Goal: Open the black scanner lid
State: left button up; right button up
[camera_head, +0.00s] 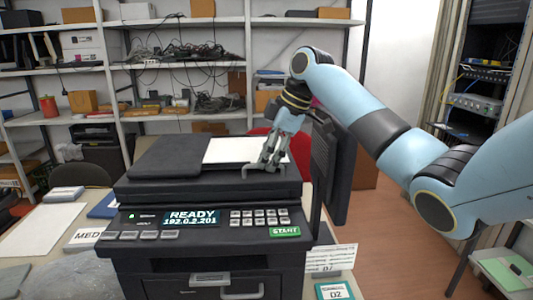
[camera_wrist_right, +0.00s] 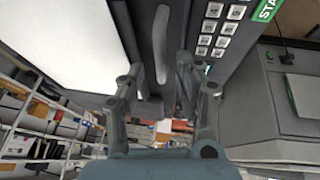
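The black scanner lid (camera_head: 165,158) lies closed and flat on the black multifunction machine (camera_head: 125,262). A grey handle (camera_head: 246,173) sits on the lid near its front right edge. It also shows as a long bar in the right wrist view (camera_wrist_right: 146,55). My right gripper (camera_head: 267,166) reaches down over the lid, at the handle. In the right wrist view its fingers (camera_wrist_right: 160,84) are apart, with the handle between or just ahead of them. Whether either finger touches the handle is unclear. My left gripper is not in view.
A white sheet (camera_head: 232,150) lies on top of the lid. The control panel has a READY display (camera_head: 192,218) and a green START key (camera_head: 285,232). A dark monitor-like panel (camera_head: 335,165) stands close to the right. Shelves (camera_head: 185,64) with cables and boxes are behind.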

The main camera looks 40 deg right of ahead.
jog(key=shift+w+a+f, duration=0.1)
jog(key=shift+w+f, duration=0.05)
jog(key=shift+f, duration=0.25)
grip_shut()
jog(key=shift+r, duration=0.1)
